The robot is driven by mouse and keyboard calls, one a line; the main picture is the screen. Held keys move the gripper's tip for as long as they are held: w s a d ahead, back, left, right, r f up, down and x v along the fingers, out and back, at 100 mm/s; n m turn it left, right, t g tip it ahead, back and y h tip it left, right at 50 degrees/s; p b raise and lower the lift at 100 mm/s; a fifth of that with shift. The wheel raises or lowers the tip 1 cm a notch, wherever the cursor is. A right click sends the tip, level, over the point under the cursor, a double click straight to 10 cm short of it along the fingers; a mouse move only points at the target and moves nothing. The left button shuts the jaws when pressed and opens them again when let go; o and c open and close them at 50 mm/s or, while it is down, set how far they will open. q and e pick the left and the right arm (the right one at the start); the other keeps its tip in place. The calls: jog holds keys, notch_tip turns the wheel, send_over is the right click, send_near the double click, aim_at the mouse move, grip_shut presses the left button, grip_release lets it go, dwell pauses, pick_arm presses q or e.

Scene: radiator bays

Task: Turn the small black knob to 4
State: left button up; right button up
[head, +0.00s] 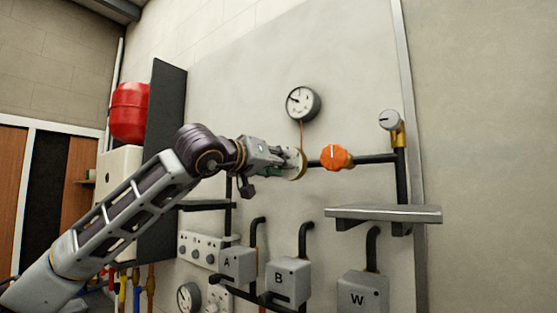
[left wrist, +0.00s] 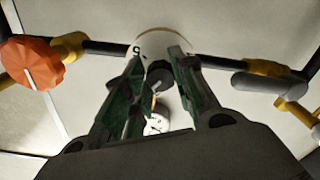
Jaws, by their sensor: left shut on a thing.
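The small black knob (left wrist: 160,76) sits at the middle of a round white dial (left wrist: 162,44) on the black pipe. A numeral that looks like 5 shows on the dial's face near one finger; the other marks and the knob's pointer are hidden or too small to read. My left gripper (left wrist: 158,82) is shut on the knob, with a green-padded finger on each side of it. In the head view my left gripper (head: 284,161) reaches in from the left against the dial (head: 298,165), and hides the knob. My right gripper is not in view.
An orange knob (head: 336,157) is close right of the dial on the same pipe. A gauge (head: 302,103) is above. A grey shelf (head: 384,214) and boxes A (head: 237,264), B (head: 288,281) and W (head: 362,292) are below. A grey handle (left wrist: 268,82) shows in the wrist view.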

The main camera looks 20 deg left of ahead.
pick_arm(q)
jog(key=shift+w+f+m+p, duration=0.15)
jog(key=shift+m+p, duration=0.55)
jog(key=shift+m, duration=1.6)
jog(key=shift+f, duration=0.1)
jog(key=o, duration=1)
jog(key=shift+s+a+r, duration=0.1)
jog(key=shift+s+r, duration=0.1)
jog(key=shift+s, duration=0.1)
jog(key=v, duration=1.1)
jog(key=shift+s, duration=0.3)
